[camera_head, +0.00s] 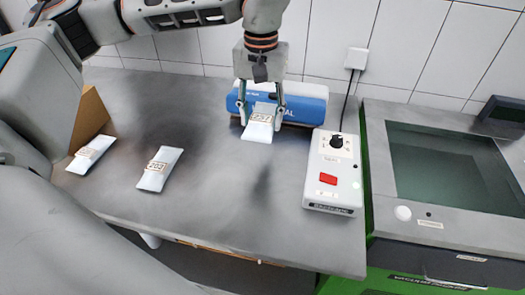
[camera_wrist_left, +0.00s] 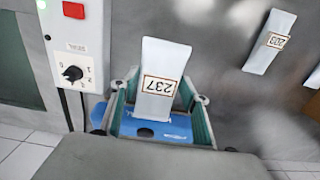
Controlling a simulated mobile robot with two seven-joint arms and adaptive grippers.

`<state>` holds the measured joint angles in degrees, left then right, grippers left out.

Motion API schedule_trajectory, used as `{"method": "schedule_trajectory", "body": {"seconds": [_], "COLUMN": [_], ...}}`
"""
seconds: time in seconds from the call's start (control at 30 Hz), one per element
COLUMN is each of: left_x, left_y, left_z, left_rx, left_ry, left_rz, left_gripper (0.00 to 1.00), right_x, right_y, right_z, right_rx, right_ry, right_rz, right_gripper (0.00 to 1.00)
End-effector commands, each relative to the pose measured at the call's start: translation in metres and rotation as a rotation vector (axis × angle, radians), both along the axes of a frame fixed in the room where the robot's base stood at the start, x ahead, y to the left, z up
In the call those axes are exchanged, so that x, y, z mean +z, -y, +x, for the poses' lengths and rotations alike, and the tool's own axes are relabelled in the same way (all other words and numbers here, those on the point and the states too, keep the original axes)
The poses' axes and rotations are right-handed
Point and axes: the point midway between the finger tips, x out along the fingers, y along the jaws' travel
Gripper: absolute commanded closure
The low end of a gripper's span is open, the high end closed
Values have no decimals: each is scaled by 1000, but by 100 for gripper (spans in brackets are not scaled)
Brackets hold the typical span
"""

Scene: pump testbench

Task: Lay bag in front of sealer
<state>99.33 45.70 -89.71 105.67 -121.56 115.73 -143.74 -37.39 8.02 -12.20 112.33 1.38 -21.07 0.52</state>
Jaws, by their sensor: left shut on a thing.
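A white bag with a label that seems to read 237 (camera_head: 257,130) hangs between the fingers of my left gripper (camera_head: 262,106). It lies just in front of the blue sealer (camera_head: 306,104) at the back of the table. In the left wrist view the bag (camera_wrist_left: 160,75) sits between the two fingers (camera_wrist_left: 152,120), with the blue sealer (camera_wrist_left: 155,127) behind it. The left gripper is shut on the bag. Whether the bag touches the tabletop is hard to tell. The gripper hides part of the sealer. My right gripper is not seen.
Two more white bags lie on the grey table (camera_head: 230,200): one in the middle left (camera_head: 160,169), one farther left (camera_head: 91,154). A white control box (camera_head: 333,172) with black knob and red button stands right of the sealer. The front middle of the table is clear.

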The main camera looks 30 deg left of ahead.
Motion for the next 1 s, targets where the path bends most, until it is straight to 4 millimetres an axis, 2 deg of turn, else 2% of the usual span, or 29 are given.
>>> {"method": "schedule_trajectory", "body": {"seconds": [0.03, 0.1, 0.3, 0.57, 0.8, 1.0], "left_x": [-15, -32, -65, -82, -114, -115], "left_y": [0, 0, 0, 0, 0, 0], "left_z": [-1, -1, 0, 0, 0, 1], "left_rx": [-1, -1, 0, 0, 0, 0], "left_ry": [-4, -5, 0, 0, -1, 3], "left_rz": [0, 0, -1, 0, 0, 0], "left_gripper": [81, 81, 81, 81, 81, 81], "right_x": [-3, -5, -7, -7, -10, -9], "right_y": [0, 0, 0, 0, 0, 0], "right_z": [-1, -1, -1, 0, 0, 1], "right_rx": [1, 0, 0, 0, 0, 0], "right_ry": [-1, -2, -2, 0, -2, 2], "right_rz": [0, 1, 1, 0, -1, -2], "right_gripper": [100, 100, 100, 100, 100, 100]}}
